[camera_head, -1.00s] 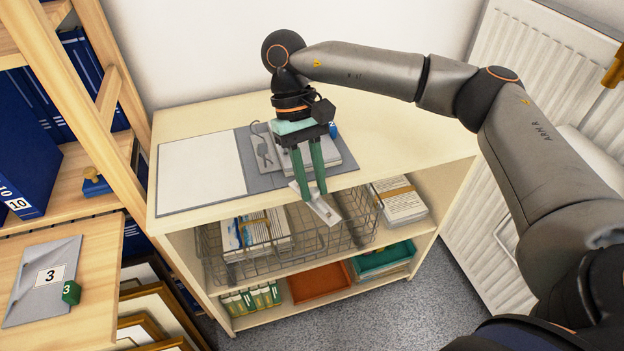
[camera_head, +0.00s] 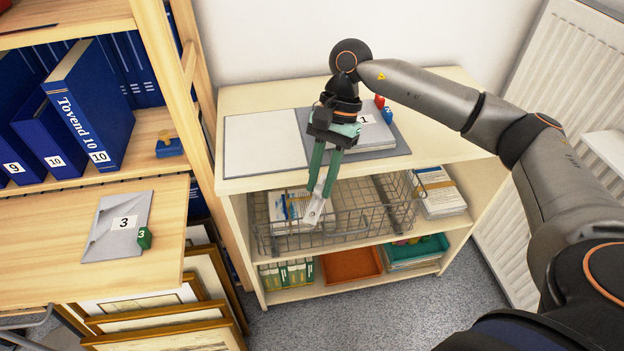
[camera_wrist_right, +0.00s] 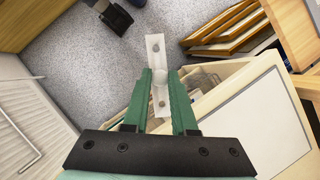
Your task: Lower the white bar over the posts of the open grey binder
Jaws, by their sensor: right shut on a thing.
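The open grey binder (camera_head: 403,148) lies on top of the cream cabinet. A white page (camera_head: 262,143) covers its left side and a paper stack marked 1 lies on its right. My right gripper (camera_head: 320,190) points down in front of the cabinet top's front edge, shut on the white bar (camera_head: 313,212). The bar hangs tilted in front of the wire basket, off the binder. In the right wrist view the bar (camera_wrist_right: 154,50) has holes and sits between the green fingertips (camera_wrist_right: 160,78). My gripper hides the binder's middle; its posts are not visible. My left gripper is not in view.
A wire basket (camera_head: 385,215) of papers sticks out of the shelf below the bar. Red (camera_head: 379,101) and blue number markers stand by the paper stack. A wooden shelf with blue binders (camera_head: 90,105) is at left. Framed prints (camera_head: 160,320) lean below it.

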